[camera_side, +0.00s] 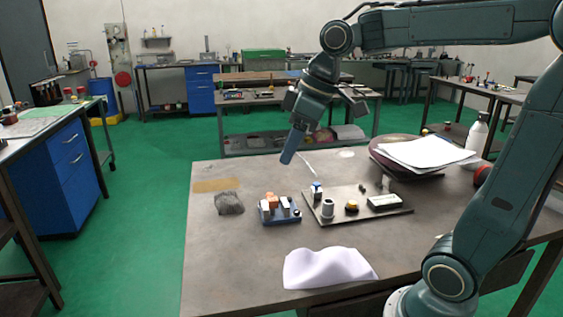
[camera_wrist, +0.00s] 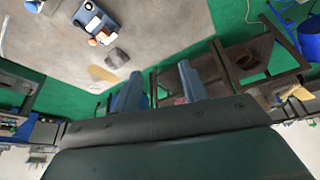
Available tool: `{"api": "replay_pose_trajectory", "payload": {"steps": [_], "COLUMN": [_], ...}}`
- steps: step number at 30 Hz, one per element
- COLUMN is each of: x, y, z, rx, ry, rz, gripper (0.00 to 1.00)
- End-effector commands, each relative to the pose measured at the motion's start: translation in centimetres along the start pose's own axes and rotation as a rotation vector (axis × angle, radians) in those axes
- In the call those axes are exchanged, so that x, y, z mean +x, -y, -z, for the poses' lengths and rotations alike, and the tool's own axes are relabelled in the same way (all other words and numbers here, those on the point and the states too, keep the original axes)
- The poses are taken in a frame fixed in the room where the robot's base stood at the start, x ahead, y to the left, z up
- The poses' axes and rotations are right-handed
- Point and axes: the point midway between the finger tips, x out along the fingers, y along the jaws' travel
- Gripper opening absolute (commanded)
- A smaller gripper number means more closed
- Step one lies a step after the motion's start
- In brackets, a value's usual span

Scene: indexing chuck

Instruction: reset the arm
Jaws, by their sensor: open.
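My gripper (camera_side: 290,150) hangs in the air above the back part of the workbench, fingers pointing down and a little left. In the wrist view its two blue fingers (camera_wrist: 160,85) stand apart with nothing between them, so it is open and empty. Below it on the bench (camera_side: 230,265) sits a small blue holder (camera_side: 279,216) with several small blocks in it. To its right lies a dark plate (camera_side: 385,213) bearing a grey cylinder (camera_side: 328,208), a yellow and black part (camera_side: 351,207) and a dark box with a pale top (camera_side: 384,202). The gripper touches none of these.
A grey crumpled rag (camera_side: 229,202) lies left of the blue holder, and a white cloth (camera_side: 328,267) lies at the front. White papers (camera_side: 428,152) rest on a dark round thing at the back right, beside a white bottle (camera_side: 478,133). The bench's front left is clear.

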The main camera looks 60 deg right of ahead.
Motion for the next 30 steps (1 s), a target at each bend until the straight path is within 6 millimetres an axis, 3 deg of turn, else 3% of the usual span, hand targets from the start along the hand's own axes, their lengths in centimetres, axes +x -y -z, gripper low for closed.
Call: {"api": "replay_pose_trajectory", "payload": {"steps": [9, 18, 24, 30], "x": [-0.7, -0.1, 0.3, 0.4], "y": [4.6, 6.7, 7.0, 7.0], "z": [-5.7, -11.2, -13.0, -13.2], "rx": [0.175, 0.325, 0.375, 0.383], "ry": [-0.042, -0.089, -0.105, -0.105], "rz": [-0.080, -0.141, -0.160, -0.162], "gripper": [0.43, 0.43, 0.43, 0.43]}}
